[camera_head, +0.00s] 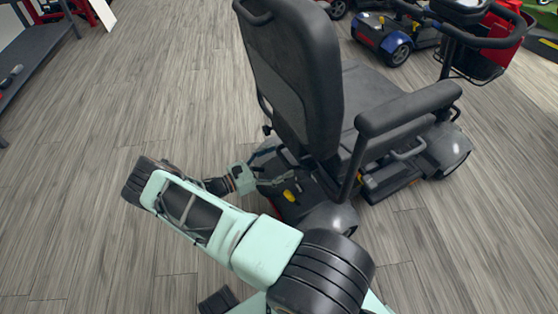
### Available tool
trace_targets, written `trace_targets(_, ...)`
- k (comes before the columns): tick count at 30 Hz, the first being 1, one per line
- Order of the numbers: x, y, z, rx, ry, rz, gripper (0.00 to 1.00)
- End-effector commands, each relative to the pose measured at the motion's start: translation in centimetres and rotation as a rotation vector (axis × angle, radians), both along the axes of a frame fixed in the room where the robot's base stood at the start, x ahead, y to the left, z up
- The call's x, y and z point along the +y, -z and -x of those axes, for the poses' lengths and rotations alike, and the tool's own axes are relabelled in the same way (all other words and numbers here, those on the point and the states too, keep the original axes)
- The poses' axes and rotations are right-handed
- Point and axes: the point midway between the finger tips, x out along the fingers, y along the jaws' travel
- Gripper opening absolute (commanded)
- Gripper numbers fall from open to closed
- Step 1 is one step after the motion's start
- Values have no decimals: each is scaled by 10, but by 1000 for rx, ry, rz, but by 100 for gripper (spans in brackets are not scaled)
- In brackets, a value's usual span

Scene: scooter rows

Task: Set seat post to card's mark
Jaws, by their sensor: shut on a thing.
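A mobility scooter's black seat (300,80) stands upright with its back towards me. Its seat post is not clearly visible under the seat. My arm reaches in from the bottom, and my gripper (275,182) is low behind the seat, beside the scooter's rear body. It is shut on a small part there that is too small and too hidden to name. A yellow lever or handle (290,195) shows just below and right of the gripper. I see no card or height mark in this view.
The black armrest (410,108) sticks out on the seat's right, above a rear wheel (333,218). A dark shelf (35,55) is at top left. The wooden floor on the left is clear.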

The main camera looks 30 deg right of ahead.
Motion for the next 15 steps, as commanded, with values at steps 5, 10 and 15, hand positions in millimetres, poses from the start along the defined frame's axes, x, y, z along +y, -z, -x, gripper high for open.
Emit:
trace_targets(5, -2, -4, -5, -2, -11, 0, 39)
trace_targets(10, -3, -32, -5, -3, -9, 6, 35)
trace_targets(15, -4, -57, -3, -1, -4, 11, 35)
